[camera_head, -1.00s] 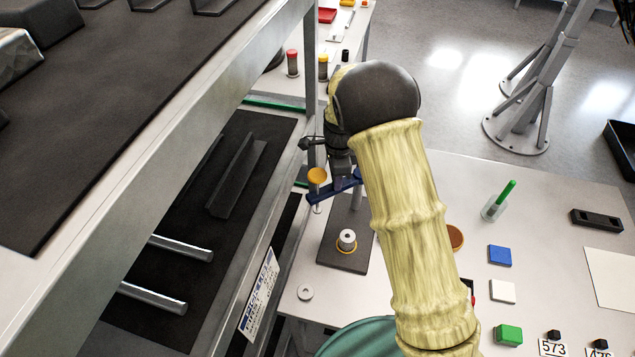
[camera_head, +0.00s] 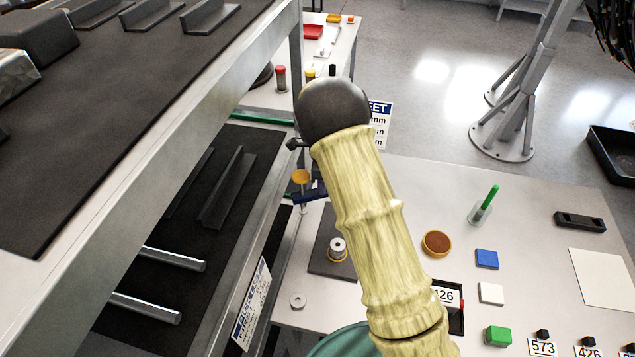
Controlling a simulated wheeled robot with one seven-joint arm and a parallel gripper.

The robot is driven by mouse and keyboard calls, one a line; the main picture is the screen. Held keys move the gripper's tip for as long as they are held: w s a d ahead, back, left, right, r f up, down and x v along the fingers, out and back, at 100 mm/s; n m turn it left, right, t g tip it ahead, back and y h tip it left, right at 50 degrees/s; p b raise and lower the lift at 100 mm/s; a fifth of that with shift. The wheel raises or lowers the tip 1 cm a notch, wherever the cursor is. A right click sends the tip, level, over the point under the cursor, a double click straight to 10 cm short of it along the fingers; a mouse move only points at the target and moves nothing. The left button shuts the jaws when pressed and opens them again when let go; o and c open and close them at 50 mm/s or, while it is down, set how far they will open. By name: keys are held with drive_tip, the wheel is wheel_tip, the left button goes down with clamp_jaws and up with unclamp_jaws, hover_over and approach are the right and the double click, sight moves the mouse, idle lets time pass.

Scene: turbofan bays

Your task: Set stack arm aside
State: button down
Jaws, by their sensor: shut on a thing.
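The stack arm appears to be the blue bar (camera_head: 309,194) with an orange-yellow disc (camera_head: 301,177) at its left end. My gripper (camera_head: 318,182) is shut on the blue bar, mostly hidden behind my own yellow-sleeved arm. The bar is held near the shelf's right edge, at the left side of the white table. Below and right of it stands a dark base plate (camera_head: 325,266) with a white spool (camera_head: 337,246) and a yellow ring around its foot. My arm covers part of the plate.
A metal shelf rack (camera_head: 262,190) stands close on the left. A loose washer (camera_head: 297,300) lies on the white table (camera_head: 400,262). Right of my arm are a brown round dish (camera_head: 436,243), coloured blocks (camera_head: 487,259) and a green stick in a holder (camera_head: 483,207).

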drive_tip(key=shift+w+d, duration=0.1)
drive_tip(key=shift+w, duration=0.05)
drive_tip(key=c, duration=1.2)
unclamp_jaws()
drive_tip(key=shift+c, duration=0.2)
wheel_tip(320, 180, up, 18)
drive_tip(key=b, duration=0.3)
drive_tip(key=shift+f+b, duration=0.25)
drive_tip(key=shift+b, duration=0.05)
